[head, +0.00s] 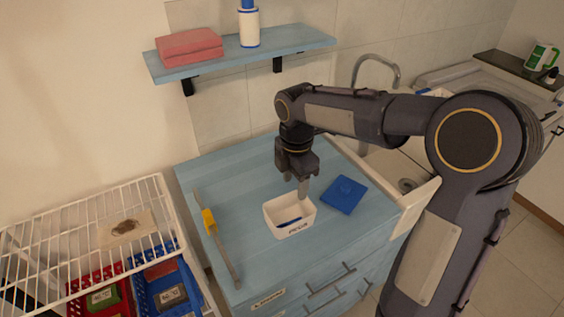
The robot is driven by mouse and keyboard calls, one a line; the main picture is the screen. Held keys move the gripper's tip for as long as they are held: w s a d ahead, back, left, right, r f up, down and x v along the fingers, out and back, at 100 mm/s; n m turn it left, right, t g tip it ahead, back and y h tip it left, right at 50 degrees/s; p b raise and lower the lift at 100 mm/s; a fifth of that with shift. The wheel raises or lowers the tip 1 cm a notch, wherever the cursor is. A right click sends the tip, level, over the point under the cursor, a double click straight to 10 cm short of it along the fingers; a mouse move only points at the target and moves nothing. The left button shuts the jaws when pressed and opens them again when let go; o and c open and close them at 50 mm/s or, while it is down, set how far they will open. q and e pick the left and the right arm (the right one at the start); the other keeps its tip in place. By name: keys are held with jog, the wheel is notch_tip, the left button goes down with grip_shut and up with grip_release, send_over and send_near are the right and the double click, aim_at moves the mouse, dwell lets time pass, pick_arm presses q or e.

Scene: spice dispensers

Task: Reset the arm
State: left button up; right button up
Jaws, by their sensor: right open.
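My right arm reaches in from the right of the head view and bends down over the blue counter (245,170). Whether the fingers touch the container cannot be told. My left gripper is not in view.
A yellow-handled tool (209,222) lies along the counter's left edge. A shelf (290,42) above holds pink folded cloths (189,47) and a white bottle (249,27). A white wire rack (166,207) with baskets stands left. A sink (406,185) lies right. The counter's back left is clear.

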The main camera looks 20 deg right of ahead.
jog(key=s+a+r+m+t+y, duration=0.1)
jog(key=s+m+t+y, duration=0.2)
jog(key=s+m, duration=1.8)
jog(key=t, duration=0.2)
jog(key=shift+s+a+r+t+y, duration=0.15)
jog(key=shift+s+a+t+y, duration=0.15)
jog(key=shift+s+a+y, duration=0.1)
jog(key=shift+w+a, duration=0.1)
